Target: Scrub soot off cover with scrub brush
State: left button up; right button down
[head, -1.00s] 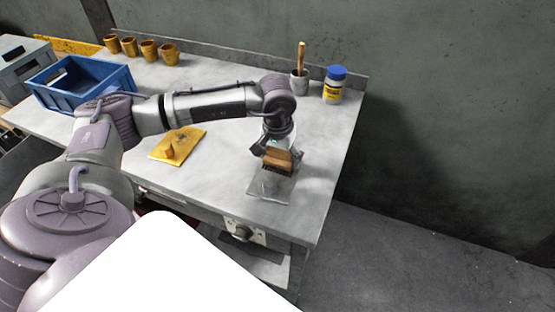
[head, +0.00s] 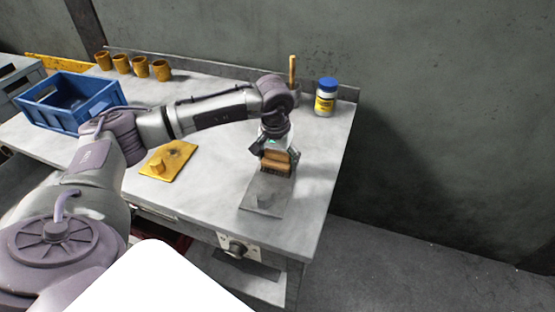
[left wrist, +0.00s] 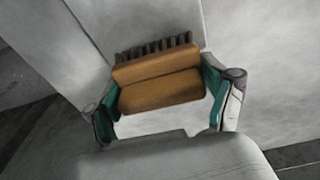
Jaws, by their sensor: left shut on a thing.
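My left gripper (head: 275,152) is shut on the wooden block of a scrub brush (head: 277,162), whose dark bristles point down. The brush is at the far end of a flat grey plate (head: 262,198), which looks like a cover with a small knob or mark on it. I cannot tell whether the bristles touch it. In the left wrist view the brush (left wrist: 160,82) sits between the green-padded fingers, bristles on the far side. A yellow plate (head: 175,153) with a knob and dark sooty patches lies apart to the left. My right gripper is not in view.
A blue crate (head: 112,97) stands at the left of the grey table (head: 220,185). Several orange cups (head: 140,66) line the back. A blue-lidded jar (head: 326,98) and a container with a wooden-handled tool (head: 292,72) stand at the back right.

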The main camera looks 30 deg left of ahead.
pick_arm(q)
jog(key=shift+r+p, duration=0.35)
jog(key=shift+r, duration=0.2)
jog(key=shift+r+p, duration=1.25)
jog(key=shift+r, duration=1.2)
jog(key=shift+r+p, duration=0.8)
jog(key=shift+r, duration=0.7)
jog(key=shift+f, duration=0.1)
